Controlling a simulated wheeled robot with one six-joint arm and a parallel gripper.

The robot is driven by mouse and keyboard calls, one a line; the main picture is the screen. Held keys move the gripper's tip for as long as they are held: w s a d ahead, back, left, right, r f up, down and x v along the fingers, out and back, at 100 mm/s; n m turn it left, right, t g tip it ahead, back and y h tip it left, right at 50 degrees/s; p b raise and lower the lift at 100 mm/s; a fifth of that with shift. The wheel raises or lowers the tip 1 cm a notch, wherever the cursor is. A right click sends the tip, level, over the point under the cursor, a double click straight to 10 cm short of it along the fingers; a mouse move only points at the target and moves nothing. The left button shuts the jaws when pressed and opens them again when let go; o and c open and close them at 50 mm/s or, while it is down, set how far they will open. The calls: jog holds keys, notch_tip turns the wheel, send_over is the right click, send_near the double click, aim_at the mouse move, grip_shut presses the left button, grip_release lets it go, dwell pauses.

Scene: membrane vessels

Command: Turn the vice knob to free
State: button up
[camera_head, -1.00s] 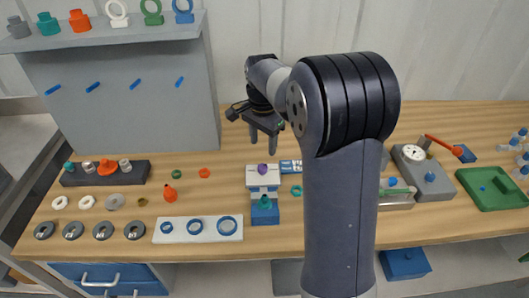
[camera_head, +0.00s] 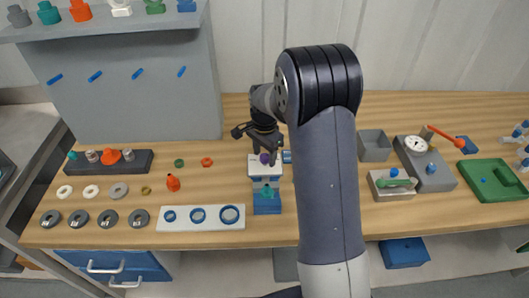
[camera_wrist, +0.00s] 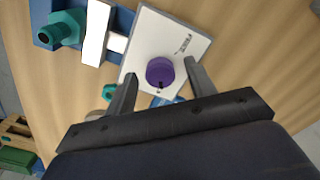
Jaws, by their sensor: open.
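The vice (camera_head: 265,193) stands on the wooden bench, with a blue base at the front and a white plate (camera_wrist: 190,50) at the back. Its purple knob (camera_wrist: 160,73) is on the white plate, which bears small lettering; the knob also shows in the head view (camera_head: 265,159). A teal threaded part (camera_wrist: 62,30) sits at the vice's blue end. My gripper (camera_wrist: 160,78) is open, its fingers on either side of the purple knob with gaps between. In the head view my gripper (camera_head: 264,150) is over the knob. Whether the fingers touch the plate I cannot tell.
A white plate with blue rings (camera_head: 200,217) lies left of the vice. A grey bin (camera_head: 375,146) and a gauge box (camera_head: 428,166) stand to the right. A grey panel (camera_head: 140,95) rises behind left.

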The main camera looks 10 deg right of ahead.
jog(key=shift+c, duration=0.3)
jog(key=c, duration=0.9)
